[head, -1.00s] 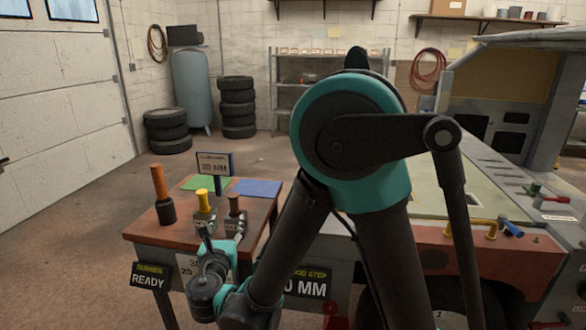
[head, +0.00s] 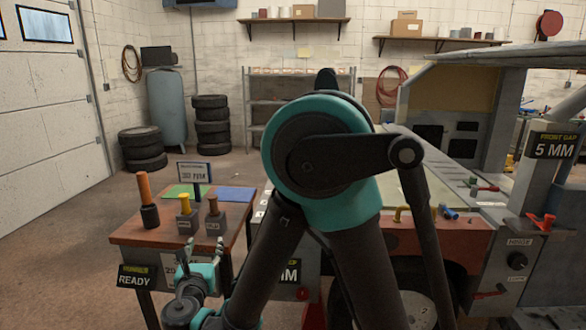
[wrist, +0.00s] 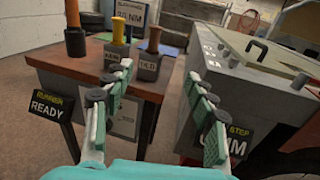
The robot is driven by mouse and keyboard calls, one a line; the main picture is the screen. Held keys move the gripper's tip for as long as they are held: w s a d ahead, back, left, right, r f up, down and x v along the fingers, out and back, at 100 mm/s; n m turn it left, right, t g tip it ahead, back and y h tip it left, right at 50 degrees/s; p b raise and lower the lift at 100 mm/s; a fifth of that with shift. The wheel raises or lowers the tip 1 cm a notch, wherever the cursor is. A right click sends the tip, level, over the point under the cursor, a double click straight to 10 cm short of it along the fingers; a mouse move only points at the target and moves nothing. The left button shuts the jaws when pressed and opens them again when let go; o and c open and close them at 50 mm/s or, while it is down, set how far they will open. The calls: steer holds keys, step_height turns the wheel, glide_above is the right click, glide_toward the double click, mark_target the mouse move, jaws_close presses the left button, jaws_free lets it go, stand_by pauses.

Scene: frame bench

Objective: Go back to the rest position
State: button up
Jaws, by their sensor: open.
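My gripper (head: 203,272) is low in front of the small wooden side table (head: 155,236) in the head view. In the wrist view my gripper (wrist: 160,110) has its two teal-padded fingers spread wide with nothing between them. Past the fingers, the yellow-handled tool (wrist: 118,32) and the brown-handled tool (wrist: 153,40) stand in grey blocks on the table. The orange-handled tool (head: 146,199) stands upright at the table's left. My arm hides part of the bench behind it.
The grey-and-red frame bench (head: 440,240) stands to the right. Stacked tyres (head: 142,150) stand far left. Floor at left is clear.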

steer(key=w+d+f+m+g+h, duration=0.25)
steer(key=d+m, duration=0.25)
steer(key=d, duration=0.4)
steer(key=w+d+f+m+g+h, duration=0.1)
steer(key=w+d+f+m+g, duration=0.15)
steer(key=d+m, duration=0.45)
steer(key=w+d+f+m+g+h, duration=0.2)
steer(key=w+d+f+m, duration=0.1)
steer(key=d, duration=0.8)
steer(key=s+d+f+m+g+y, duration=0.1)
steer(key=s+d+f+m+g, duration=0.2)
steer(key=s+d+m, duration=0.4)
steer(key=s+d+f+m+g+y, duration=0.2)
steer(key=s+d+m, duration=0.6)
steer(key=m, duration=0.7)
step_height(320, 180, down, 2)
steer(key=shift+s+d+f+g, duration=0.2)
steer(key=shift+d+g, duration=0.25)
steer(key=shift+g, duration=0.25)
